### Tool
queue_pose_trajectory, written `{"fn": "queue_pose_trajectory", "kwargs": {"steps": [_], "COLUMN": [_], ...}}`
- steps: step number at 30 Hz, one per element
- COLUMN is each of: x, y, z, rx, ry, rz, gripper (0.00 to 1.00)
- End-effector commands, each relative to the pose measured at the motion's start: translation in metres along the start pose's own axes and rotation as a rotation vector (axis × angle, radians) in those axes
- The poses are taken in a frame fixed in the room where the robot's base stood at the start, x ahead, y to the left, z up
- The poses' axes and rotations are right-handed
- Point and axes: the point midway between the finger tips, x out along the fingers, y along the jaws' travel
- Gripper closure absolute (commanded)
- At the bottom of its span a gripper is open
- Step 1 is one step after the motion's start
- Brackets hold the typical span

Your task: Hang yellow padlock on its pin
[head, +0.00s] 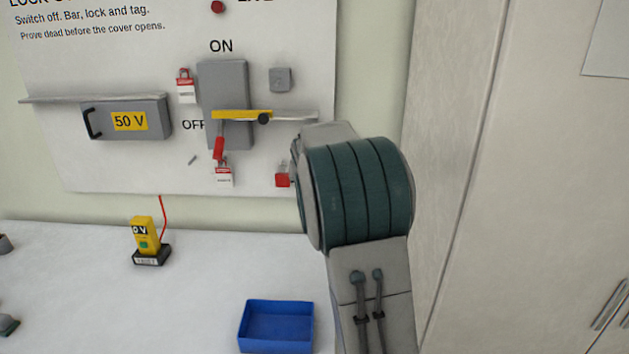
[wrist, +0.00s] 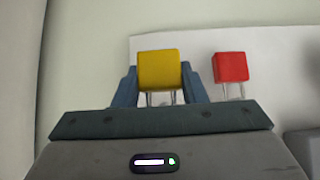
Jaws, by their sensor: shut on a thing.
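The yellow padlock (wrist: 159,69) shows in the wrist view, body at the top of the picture and two metal shackle legs below it. My gripper (wrist: 159,80) is shut on it, one blue-grey finger on each side. In the head view my arm hides the gripper and the yellow padlock. I cannot make out the padlock's pin. A small bare grey peg (head: 192,160) shows on the board, but I cannot tell if it is that pin.
A red padlock (wrist: 231,67) is close to the right of my gripper; a red one (head: 283,180) shows beside my arm in the head view. Red padlocks with tags hang by the grey switch box (head: 225,85). A blue tray (head: 276,308) and yellow tester (head: 144,232) stand on the bench.

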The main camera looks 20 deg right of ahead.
Motion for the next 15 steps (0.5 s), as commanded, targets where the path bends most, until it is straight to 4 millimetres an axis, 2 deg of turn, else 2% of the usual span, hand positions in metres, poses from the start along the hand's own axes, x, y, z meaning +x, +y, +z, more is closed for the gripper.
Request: {"fn": "queue_pose_trajectory", "kwargs": {"steps": [15], "x": [0.018], "y": [0.000], "z": [-0.019], "rx": [0.000], "ry": [0.000], "rz": [0.000], "gripper": [0.87]}}
